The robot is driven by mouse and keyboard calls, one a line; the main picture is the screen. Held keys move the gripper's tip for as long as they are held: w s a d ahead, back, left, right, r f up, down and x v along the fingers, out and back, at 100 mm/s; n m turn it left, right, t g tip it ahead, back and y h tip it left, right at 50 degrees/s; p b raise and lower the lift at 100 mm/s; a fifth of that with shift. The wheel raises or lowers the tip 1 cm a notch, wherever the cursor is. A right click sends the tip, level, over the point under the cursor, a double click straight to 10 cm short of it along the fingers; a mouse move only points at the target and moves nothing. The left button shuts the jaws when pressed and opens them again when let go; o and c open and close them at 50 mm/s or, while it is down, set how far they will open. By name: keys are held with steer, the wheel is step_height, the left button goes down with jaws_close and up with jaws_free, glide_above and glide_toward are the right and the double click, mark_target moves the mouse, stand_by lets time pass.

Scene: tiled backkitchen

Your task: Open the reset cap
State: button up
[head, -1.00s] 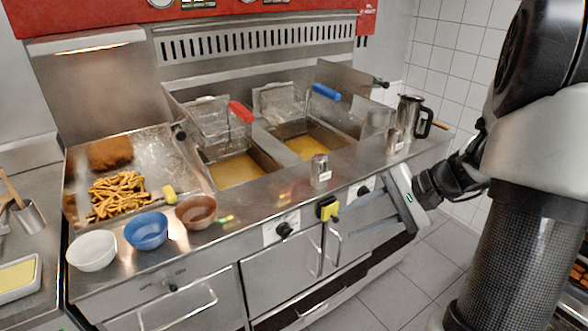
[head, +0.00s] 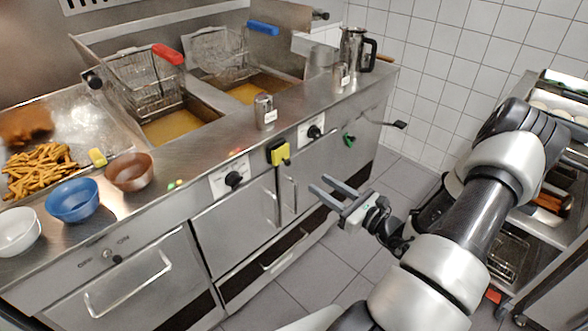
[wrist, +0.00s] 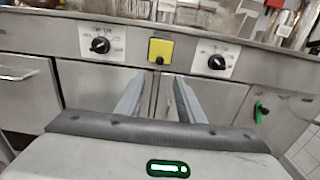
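A yellow cap (head: 279,153) with a dark part below it sits on the fryer's front panel between two black knobs. I take it to be the reset cap; it looks closed over the panel. It also shows in the wrist view (wrist: 160,49), up from the gap between my fingers. My gripper (head: 320,184) is open and empty, its two fingers apart and pointing toward the fryer front. It is to the right of and below the cap in the head view, not touching it. In the wrist view my gripper (wrist: 155,88) has both fingers spread below the cap.
Black knobs (head: 234,179) and (head: 315,131) flank the cap. A green-handled part (head: 348,139) is farther right. A metal shaker (head: 264,111) stands on the counter above the cap. Bowls (head: 73,201) stand at left. Tiled floor (head: 330,265) is open in front.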

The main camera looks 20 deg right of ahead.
mark_target(289, 164)
steer(key=b+x, duration=0.1)
steer(key=x, duration=1.1)
steer(key=shift+c, duration=0.3)
jaws_close()
